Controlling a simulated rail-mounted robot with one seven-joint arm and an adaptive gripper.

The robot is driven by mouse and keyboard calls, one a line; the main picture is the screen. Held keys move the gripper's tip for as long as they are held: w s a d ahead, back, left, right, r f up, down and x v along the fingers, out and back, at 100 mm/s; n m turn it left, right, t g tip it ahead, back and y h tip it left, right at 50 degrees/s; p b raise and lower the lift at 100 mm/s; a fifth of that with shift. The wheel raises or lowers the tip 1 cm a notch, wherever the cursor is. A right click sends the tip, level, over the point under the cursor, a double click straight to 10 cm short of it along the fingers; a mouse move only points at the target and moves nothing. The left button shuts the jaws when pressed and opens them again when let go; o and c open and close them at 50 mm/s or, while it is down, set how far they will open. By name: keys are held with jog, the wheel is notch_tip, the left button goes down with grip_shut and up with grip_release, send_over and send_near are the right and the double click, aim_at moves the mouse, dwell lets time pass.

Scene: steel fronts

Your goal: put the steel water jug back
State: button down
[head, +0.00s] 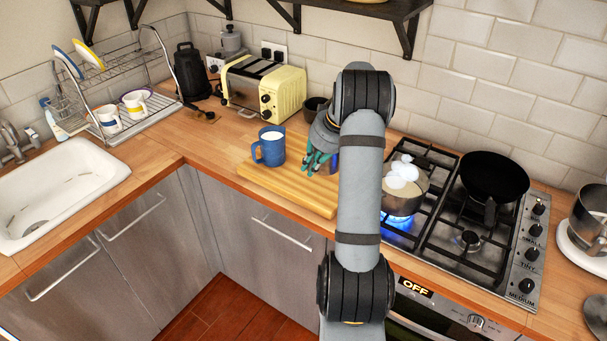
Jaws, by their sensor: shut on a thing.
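My gripper (318,160), with teal fingers, is over the right part of the wooden board. It is shut on a greyish-blue, shiny thing (331,161), which I take to be the steel water jug. Most of this thing is hidden behind my fingers and arm, so I cannot tell its full shape, its tilt or whether it touches the board.
A blue mug (270,148) with white contents stands on the wooden board (285,191), left of my gripper. A yellow toaster (265,88) and dark bowl (316,106) are behind. At right, a pot (404,200) with white egg-like things sits over a lit flame, beside a black pan (494,174).

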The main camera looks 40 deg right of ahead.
jog(key=shift+p+x, duration=0.75)
jog(key=shift+x, duration=2.2)
jog(key=shift+a, duration=0.15)
jog(key=c, duration=2.3)
grip_release()
jog(key=shift+f, duration=0.25)
jog(key=o, duration=0.5)
jog(key=shift+s, duration=0.1)
jog(key=shift+r, duration=0.15)
